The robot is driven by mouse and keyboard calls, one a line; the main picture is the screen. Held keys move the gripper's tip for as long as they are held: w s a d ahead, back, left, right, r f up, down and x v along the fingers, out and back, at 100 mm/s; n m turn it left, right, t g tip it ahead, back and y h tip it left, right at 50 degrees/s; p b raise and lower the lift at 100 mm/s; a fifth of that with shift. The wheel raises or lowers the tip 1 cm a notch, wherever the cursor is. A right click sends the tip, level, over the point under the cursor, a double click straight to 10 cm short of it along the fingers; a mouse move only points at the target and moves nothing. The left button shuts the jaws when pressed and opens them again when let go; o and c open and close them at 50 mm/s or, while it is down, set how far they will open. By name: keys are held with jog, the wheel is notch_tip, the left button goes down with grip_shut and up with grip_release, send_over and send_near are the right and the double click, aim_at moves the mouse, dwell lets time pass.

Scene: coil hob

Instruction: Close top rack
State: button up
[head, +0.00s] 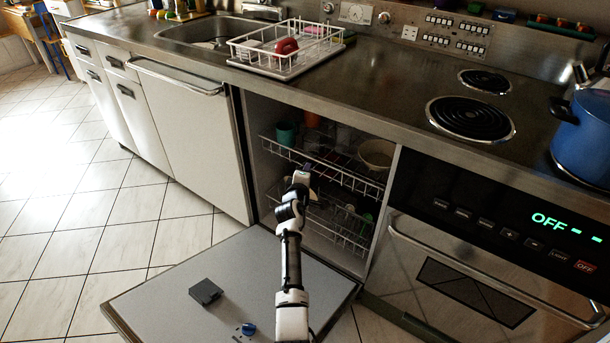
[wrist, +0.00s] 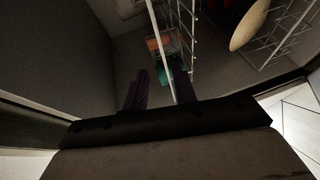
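The top rack (head: 353,182) is a white wire rack inside the open dishwasher. Its front rail sits near the cabinet opening; how far out it stands is hard to tell. It holds a teal cup (head: 286,134) and a beige bowl (head: 376,154). My gripper (head: 300,173) is at the middle of the rack's front, partly hidden by my own arm. In the wrist view my gripper (wrist: 160,88) shows two dark purple fingers apart. A white rack wire (wrist: 161,45) crosses between or just in front of them; contact cannot be told.
The dishwasher door (head: 185,290) lies lowered under my arm, with a grey dispenser box (head: 206,291) on it. The lower rack (head: 345,228) is below the top rack. An oven (head: 470,275) stands at right. The countertop (head: 385,85) runs above. Tiled floor is free at left.

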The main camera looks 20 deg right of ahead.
jog(key=shift+v, duration=1.25)
